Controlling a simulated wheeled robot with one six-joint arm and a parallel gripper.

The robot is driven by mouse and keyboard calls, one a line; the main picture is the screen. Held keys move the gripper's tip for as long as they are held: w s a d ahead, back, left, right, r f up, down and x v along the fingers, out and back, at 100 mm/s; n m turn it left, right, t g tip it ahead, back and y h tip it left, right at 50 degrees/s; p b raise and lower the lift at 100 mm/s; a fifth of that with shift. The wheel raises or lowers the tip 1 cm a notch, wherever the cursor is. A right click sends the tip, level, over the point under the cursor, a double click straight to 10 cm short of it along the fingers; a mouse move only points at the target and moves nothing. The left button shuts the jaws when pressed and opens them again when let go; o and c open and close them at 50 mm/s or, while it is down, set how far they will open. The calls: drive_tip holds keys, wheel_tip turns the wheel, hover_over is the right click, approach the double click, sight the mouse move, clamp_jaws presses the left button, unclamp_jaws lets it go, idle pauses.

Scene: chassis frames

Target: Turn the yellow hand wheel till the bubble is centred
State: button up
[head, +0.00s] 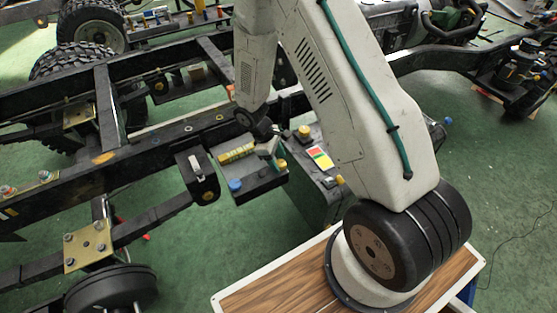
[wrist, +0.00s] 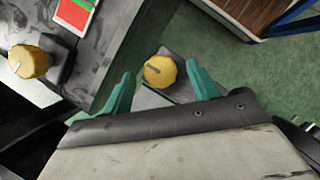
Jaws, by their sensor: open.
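The yellow hand wheel (head: 283,163) is a small round knob at the right end of a dark plate on the chassis. In the wrist view the yellow wheel (wrist: 160,72) shows a short pale mark on top and lies between the two green fingertips. My gripper (head: 275,152) is open at the wheel, with a finger on either side; I cannot tell whether they touch it. A yellow-green level vial (head: 237,153) with dark marks lies on the plate, left of my gripper. Its bubble is too small to make out.
A blue knob (head: 235,185) sits at the plate's front left. A grey box with a red, yellow and green label (head: 319,157) stands to the right, bearing other yellow knobs (head: 304,131). A dark chassis rail (head: 140,150) runs behind. A wood-topped stand (head: 262,296) is in front.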

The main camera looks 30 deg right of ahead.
drive_tip(key=shift+s+d+f, duration=0.1)
drive_tip(key=shift+f, duration=0.3)
drive_tip(key=c, duration=1)
drive_tip(key=shift+m, duration=0.3)
